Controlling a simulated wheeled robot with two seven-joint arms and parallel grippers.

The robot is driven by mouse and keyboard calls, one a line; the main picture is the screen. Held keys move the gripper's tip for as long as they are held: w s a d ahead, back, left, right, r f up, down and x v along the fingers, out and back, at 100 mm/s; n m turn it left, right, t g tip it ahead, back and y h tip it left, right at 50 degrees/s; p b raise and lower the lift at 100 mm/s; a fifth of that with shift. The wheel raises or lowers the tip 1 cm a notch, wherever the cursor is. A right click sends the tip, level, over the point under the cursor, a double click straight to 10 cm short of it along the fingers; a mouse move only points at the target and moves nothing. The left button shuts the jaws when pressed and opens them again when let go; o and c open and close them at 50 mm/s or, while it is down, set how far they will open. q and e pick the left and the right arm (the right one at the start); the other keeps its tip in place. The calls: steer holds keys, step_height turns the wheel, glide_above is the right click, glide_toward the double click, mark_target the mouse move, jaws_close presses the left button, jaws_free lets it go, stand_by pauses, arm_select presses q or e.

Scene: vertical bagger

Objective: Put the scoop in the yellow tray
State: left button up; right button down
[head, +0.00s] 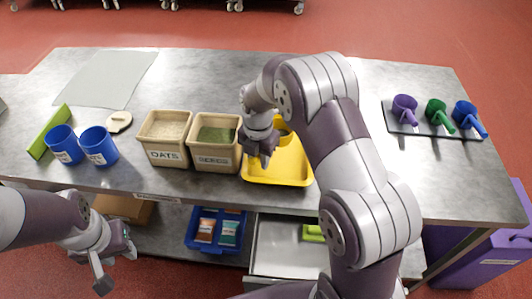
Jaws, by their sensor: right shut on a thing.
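The yellow tray (290,178) lies on the steel table in the middle of the head view, partly behind my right arm. My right gripper (258,160) points down at the tray's left side, next to the seeds bin. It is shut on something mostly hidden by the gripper. A yellow rounded part (283,127), which looks like a scoop, shows just behind the gripper at the tray's far end; I cannot tell whether it touches the tray floor. My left gripper (116,266) is open and empty, low in front of the table.
An oats bin (165,155) and a green-filled bin (214,160) stand left of the tray. Two blue cups (98,147) stand further left. Purple, green and blue scoops sit on a dark mat (405,128) at right. A blue crate (203,240) and open drawer (285,262) are below.

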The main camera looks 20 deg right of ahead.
steer(key=w+d+f, duration=0.1)
steer(key=w+f, duration=0.1)
steer(key=w, duration=0.1)
steer(key=w+d+f, duration=0.1)
steer(key=shift+w+d, duration=0.15)
steer(key=shift+d, duration=0.15)
steer(key=f, duration=0.1)
steer(key=f+p, duration=0.1)
steer(key=f, duration=0.1)
steer(key=shift+s+a+f, duration=0.15)
steer(key=shift+s+f, duration=0.05)
steer(key=shift+s, duration=0.2)
steer(key=shift+w+f, duration=0.2)
steer(key=shift+f, duration=0.1)
steer(key=c, duration=0.9)
jaws_free()
steer(key=shift+s, duration=0.1)
arm_select(q)
steer(key=shift+w+d+r, duration=0.1)
steer(key=shift+w+r, duration=0.2)
steer(key=shift+r, duration=0.35)
arm_select(e)
steer(key=shift+r, duration=0.15)
